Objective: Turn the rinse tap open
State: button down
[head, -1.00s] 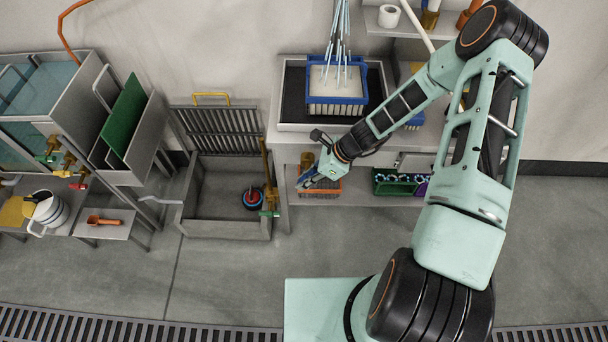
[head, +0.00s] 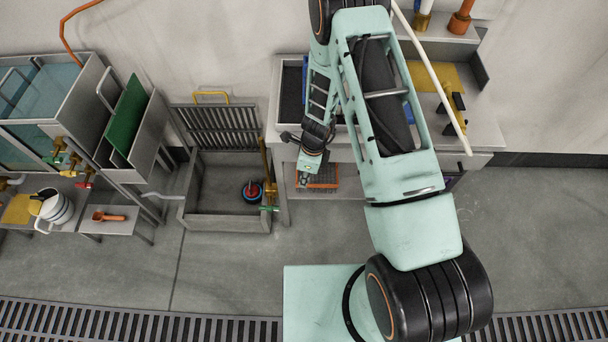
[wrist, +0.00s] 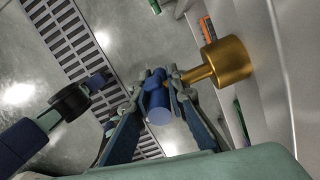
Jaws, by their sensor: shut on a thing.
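In the wrist view, a brass tap body (wrist: 228,60) stands out from a pale metal face, with a stem leading to a blue handle (wrist: 157,104). My gripper (wrist: 158,86) has its two fingers on either side of this blue handle and is shut on it. In the head view, my gripper (head: 303,180) is low at the front left of the grey bench (head: 284,185). My own arm hides the tap there. I cannot tell how far the handle is turned.
Left of the gripper is a stone trough (head: 215,222) with a blue and red object (head: 252,194) in it. An orange basket (head: 322,180) sits under the bench. Front floor is clear.

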jog(key=shift+d+h, duration=0.1)
jog(key=shift+h, duration=0.2)
dwell(0.4)
jog(key=c, duration=1.9)
grip_release()
jog(key=shift+r, duration=0.1)
jog(key=r, duration=1.1)
jog(key=shift+d+r, duration=0.4)
